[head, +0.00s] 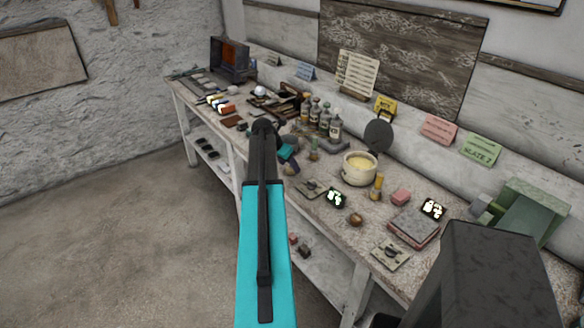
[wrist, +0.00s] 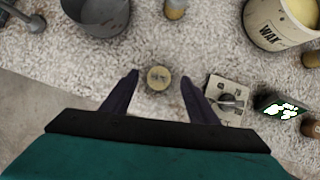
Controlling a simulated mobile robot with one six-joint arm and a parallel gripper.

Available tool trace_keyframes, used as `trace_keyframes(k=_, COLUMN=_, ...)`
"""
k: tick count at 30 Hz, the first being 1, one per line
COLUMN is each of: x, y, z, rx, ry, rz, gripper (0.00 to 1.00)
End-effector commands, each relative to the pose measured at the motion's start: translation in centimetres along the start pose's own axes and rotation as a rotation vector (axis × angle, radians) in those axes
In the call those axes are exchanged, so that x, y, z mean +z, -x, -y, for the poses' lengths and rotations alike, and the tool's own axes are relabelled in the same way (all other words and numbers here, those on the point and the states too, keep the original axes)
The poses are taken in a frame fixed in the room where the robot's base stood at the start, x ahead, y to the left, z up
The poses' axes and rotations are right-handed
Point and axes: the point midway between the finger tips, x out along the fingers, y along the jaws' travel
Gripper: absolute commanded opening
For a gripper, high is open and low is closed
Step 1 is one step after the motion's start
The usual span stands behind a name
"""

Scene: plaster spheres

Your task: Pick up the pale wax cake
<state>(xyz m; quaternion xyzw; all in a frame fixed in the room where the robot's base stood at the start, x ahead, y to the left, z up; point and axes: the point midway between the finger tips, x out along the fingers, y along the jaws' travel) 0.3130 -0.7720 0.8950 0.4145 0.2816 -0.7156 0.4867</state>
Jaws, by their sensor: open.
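A small round, pale tan disc, which looks like the wax cake (wrist: 158,77), lies on the rough, speckled bench top in the wrist view. My gripper (wrist: 159,80) is open above it, with one dark finger on each side and the disc between the tips in the picture. I see bare bench between the disc and each finger, so neither finger appears to touch it. In the head view my gripper (head: 289,158) is over the middle of the bench, and I cannot clearly make out the disc there.
A square plate with a knob (wrist: 230,98) lies close right of the right finger. A pot marked WAX (wrist: 272,32) stands at the upper right, a grey cup (wrist: 98,18) at the upper left. Several bottles (head: 325,118) stand behind my gripper. The bench's front edge is near.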

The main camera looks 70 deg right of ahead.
Motion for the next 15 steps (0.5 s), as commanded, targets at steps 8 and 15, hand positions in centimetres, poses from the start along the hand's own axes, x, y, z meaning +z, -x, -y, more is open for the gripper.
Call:
trace_keyframes(k=8, x=0.0, y=-1.7, z=0.0, rx=0.0, ry=0.0, rz=0.0, gripper=0.54)
trace_keyframes(k=15, x=-0.1, y=-1.7, z=0.0, rx=0.0, ry=0.0, rz=0.0, gripper=0.54)
